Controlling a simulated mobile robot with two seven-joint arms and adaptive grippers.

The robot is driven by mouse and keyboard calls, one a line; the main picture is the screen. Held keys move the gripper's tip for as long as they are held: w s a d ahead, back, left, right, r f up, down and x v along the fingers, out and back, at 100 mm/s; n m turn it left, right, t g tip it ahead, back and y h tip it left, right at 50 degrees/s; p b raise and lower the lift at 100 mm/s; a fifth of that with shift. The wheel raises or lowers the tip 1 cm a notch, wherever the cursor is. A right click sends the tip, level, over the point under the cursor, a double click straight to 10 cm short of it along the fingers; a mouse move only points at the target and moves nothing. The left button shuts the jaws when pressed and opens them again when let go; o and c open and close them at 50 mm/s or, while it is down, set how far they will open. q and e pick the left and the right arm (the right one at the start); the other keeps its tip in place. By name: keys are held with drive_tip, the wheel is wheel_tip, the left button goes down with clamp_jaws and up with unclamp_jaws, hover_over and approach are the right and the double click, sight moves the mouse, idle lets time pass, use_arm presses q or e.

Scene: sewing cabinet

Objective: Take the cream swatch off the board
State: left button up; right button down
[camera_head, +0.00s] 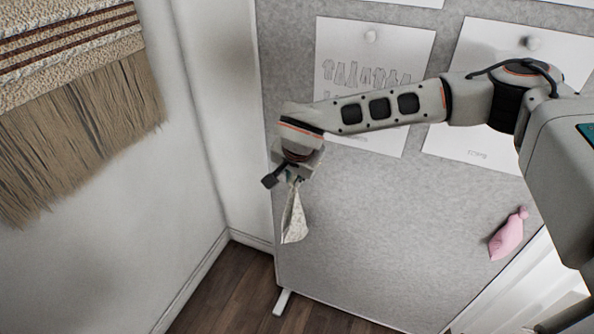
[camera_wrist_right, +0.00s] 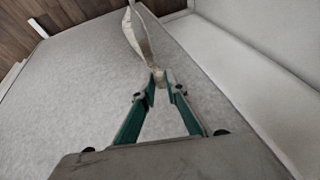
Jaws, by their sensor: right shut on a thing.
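The cream swatch (camera_head: 294,220) hangs from my right gripper (camera_head: 293,181), in front of the lower left part of the grey board (camera_head: 390,215). In the right wrist view the swatch (camera_wrist_right: 138,32) extends beyond the fingertips, and the right gripper (camera_wrist_right: 159,80) is shut on its gathered end. I cannot tell whether the swatch still touches the board. A pink swatch (camera_head: 507,236) hangs on the board at the lower right. My left gripper is not in view.
Paper sheets with drawings (camera_head: 372,65) are pinned on the upper board. A fringed woven hanging (camera_head: 80,110) is on the wall at the left. The board's foot (camera_head: 282,302) stands on the dark wood floor (camera_head: 225,285).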

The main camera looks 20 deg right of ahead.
drive_tip(key=shift+s+a, duration=0.65)
drive_tip(key=shift+s, duration=0.2)
drive_tip(key=shift+s+a, duration=0.6)
drive_tip(key=shift+s, duration=0.25)
